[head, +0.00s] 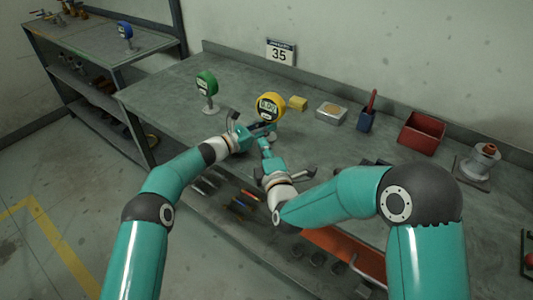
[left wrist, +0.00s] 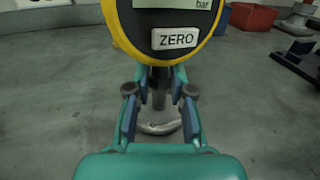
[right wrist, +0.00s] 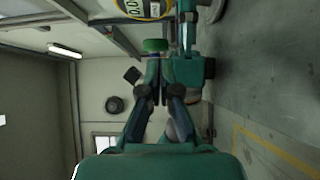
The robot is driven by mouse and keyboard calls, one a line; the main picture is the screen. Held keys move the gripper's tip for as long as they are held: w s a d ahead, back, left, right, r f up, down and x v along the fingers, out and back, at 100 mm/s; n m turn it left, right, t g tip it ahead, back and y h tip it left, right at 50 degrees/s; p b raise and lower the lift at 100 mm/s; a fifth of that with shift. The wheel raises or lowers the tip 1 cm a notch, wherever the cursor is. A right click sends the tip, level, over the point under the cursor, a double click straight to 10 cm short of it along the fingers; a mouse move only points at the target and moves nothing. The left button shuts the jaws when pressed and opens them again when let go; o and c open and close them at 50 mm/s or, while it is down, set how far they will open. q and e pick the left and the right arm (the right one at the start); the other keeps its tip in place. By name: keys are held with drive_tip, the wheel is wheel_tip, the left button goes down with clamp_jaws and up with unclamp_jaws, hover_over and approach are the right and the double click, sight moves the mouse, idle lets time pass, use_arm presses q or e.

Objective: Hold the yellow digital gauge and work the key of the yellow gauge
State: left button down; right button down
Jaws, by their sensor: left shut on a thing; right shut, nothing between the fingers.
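The yellow digital gauge (head: 271,104) stands upright on the workbench, its face towards me. In the left wrist view its yellow rim (left wrist: 122,37) surrounds a display marked "bar" and a white key labelled ZERO (left wrist: 175,38). My left gripper (head: 267,128) is shut on the gauge's stem, just below the head; the stem (left wrist: 159,88) shows between its fingers. My right gripper (head: 264,146) is shut and empty, below and in front of the gauge, apart from the key. Its closed fingers (right wrist: 157,68) show beside my left gripper in the right wrist view.
A green gauge (head: 207,84) stands to the left on the workbench (head: 165,95). A yellow block (head: 298,103), a tray (head: 331,112), a blue holder (head: 366,121) and a red bin (head: 421,133) lie to the right. A blue gauge (head: 125,31) stands on the far-left shelf.

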use_arm(q)
drive_tip(key=shift+s+d+f, duration=0.1)
drive_tip(key=shift+d+f, duration=0.05)
drive_tip(key=shift+f, duration=0.3)
use_arm(e)
drive_tip(key=shift+v, duration=1.5)
use_arm(q)
drive_tip(key=c, duration=0.9)
unclamp_jaws()
drive_tip(key=shift+r, duration=0.1)
drive_tip(key=shift+c, duration=0.2)
use_arm(e)
drive_tip(key=shift+w, duration=0.1)
use_arm(q)
drive_tip(key=shift+r, duration=0.1)
drive_tip(key=shift+a, duration=0.25)
